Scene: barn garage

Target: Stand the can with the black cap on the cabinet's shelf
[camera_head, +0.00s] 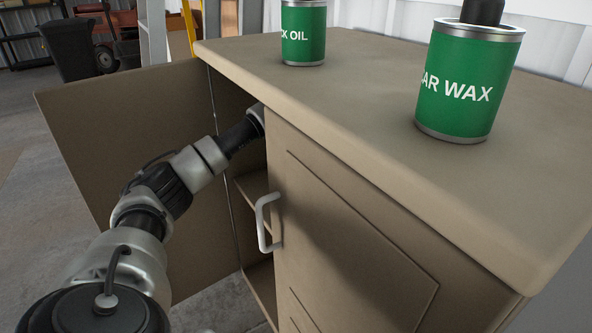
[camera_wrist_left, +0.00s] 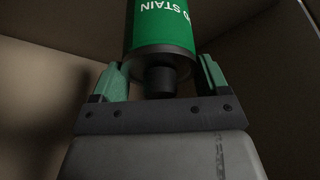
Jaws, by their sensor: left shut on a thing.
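A green can with white lettering ending in "STAIN" (camera_wrist_left: 163,25) and a dark cap (camera_wrist_left: 160,80) shows in the left wrist view, cap end toward my wrist. My left gripper (camera_wrist_left: 160,72) is shut on this can, its green fingers on either side. In the head view my left arm reaches into the cabinet (camera_head: 330,95) through its open side, and the gripper and can are hidden there. A shelf (camera_head: 254,186) shows inside the opening. I cannot tell whether the can touches it. My right gripper is not in view.
The left door (camera_head: 120,130) stands open; the right door (camera_head: 340,220) with its pale handle (camera_head: 265,222) is closed beside my arm. On the cabinet top stand an oil can (camera_head: 303,35) and a wax can (camera_head: 465,85) with a black part on top.

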